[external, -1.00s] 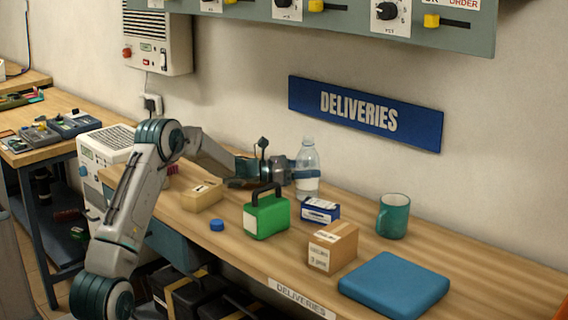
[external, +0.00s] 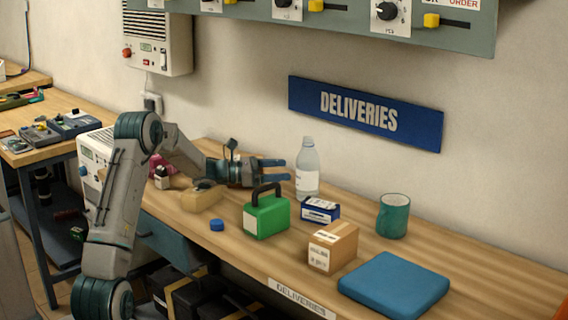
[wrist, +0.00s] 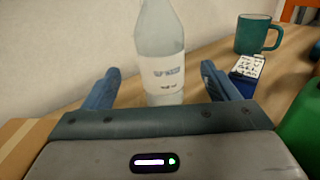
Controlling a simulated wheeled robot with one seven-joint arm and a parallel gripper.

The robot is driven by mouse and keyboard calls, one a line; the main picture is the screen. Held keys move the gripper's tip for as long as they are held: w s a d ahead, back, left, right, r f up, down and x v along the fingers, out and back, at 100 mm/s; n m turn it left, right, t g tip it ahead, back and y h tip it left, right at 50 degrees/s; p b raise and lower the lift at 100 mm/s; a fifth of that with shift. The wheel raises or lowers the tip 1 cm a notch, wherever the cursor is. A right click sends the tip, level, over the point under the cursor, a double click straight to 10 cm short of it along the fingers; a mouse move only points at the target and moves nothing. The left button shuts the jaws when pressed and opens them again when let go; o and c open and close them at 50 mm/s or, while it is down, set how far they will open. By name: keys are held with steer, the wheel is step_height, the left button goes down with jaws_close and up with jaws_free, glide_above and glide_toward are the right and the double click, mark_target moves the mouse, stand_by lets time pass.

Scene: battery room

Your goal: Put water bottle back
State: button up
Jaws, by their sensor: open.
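The clear water bottle (external: 307,168) with a white label stands upright on the wooden bench (external: 470,262), near the wall. In the wrist view the bottle (wrist: 160,50) stands straight ahead, beyond and between the two blue fingers. My gripper (external: 284,171) is open and empty, just left of the bottle in the external view. Its fingers also show in the wrist view (wrist: 160,88), spread wide to either side of the bottle. A small gap shows between the fingertips and the bottle in the external view.
The bench's right end is clear.

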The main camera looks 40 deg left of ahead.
steer(key=shift+v, duration=1.75)
